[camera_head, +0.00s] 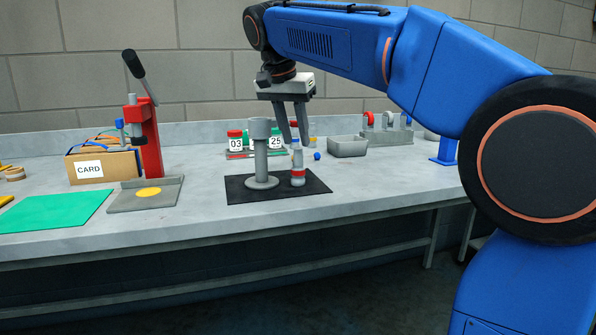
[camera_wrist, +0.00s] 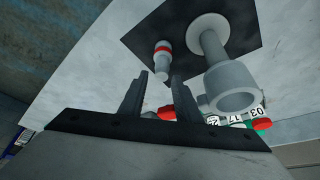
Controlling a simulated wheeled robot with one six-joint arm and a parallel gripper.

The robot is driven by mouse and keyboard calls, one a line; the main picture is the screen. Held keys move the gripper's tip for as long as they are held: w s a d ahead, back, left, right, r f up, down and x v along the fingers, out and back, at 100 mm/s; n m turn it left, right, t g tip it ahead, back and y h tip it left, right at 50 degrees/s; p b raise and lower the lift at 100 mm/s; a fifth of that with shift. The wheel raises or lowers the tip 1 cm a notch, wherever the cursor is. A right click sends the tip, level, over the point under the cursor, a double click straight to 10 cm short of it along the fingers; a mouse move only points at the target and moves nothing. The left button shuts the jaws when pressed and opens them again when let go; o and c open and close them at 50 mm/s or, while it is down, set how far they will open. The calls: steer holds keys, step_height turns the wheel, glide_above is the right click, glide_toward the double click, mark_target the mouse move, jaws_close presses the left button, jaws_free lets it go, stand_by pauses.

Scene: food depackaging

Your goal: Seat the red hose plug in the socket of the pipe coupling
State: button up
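The red hose plug (camera_head: 298,174), a grey cylinder with a red band, stands upright on a black mat (camera_head: 237,191). It shows in the wrist view too (camera_wrist: 163,58). The pipe coupling (camera_head: 261,155) stands on the mat just left of it in the head view: a grey post on a round base with a wider ring-shaped socket (camera_wrist: 232,88) at the top. My gripper (camera_head: 297,143) points down with its fingers apart and empty, fingertips near the plug's upper end. In the wrist view the plug's top shows between the fingertips (camera_wrist: 160,76); contact cannot be told.
Numbered jars (camera_head: 236,140) stand behind the mat. A grey tray (camera_head: 348,147) and a rack with rings (camera_head: 387,127) are to the right. A red lever press (camera_head: 147,140), a CARD box (camera_head: 103,164) and a green mat (camera_head: 55,210) are left. The bench's front right is clear.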

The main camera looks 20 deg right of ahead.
mark_target(298, 148)
steer(key=shift+w+x, duration=0.2)
steer(key=shift+x, duration=2.35)
jaws_close()
steer(key=shift+r, duration=0.1)
